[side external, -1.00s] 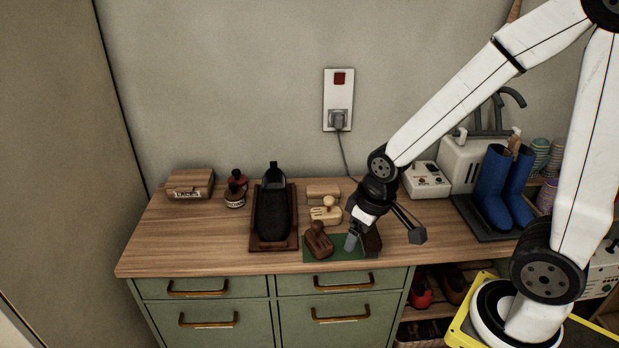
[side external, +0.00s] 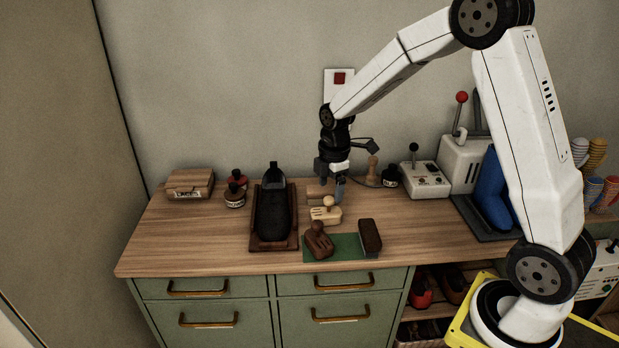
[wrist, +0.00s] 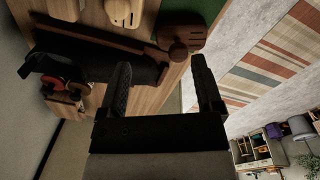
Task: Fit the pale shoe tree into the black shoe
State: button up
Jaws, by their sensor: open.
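The black shoe (side external: 272,212) lies in a dark wooden tray (side external: 256,244) left of centre on the bench; it also shows in the wrist view (wrist: 95,62). The pale shoe tree (side external: 326,214), with a round knob, lies on the bench right of the shoe; its edge shows at the top of the wrist view (wrist: 124,12). A dark brown shoe tree (side external: 319,243) lies in front of it on a green mat (side external: 346,248). My gripper (side external: 332,182) is open and empty, apparently above and slightly behind the pale shoe tree, apart from it.
A dark brush (side external: 370,235) lies at the mat's right. A wooden block (side external: 315,193) is behind the pale tree. Jars (side external: 235,194) and a wooden box (side external: 190,184) stand at left.

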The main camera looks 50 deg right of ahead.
aim_at(328, 199)
jog(key=w+d+n, duration=0.2)
jog(key=d+n, duration=0.1)
jog(key=w+d+f+n, duration=0.1)
jog(key=n, duration=0.1)
jog(key=shift+w+d+g, duration=0.15)
jog(key=shift+w+g, duration=0.15)
jog(key=shift+w+f, duration=0.1)
jog(key=shift+f, duration=3.8)
grip_shut()
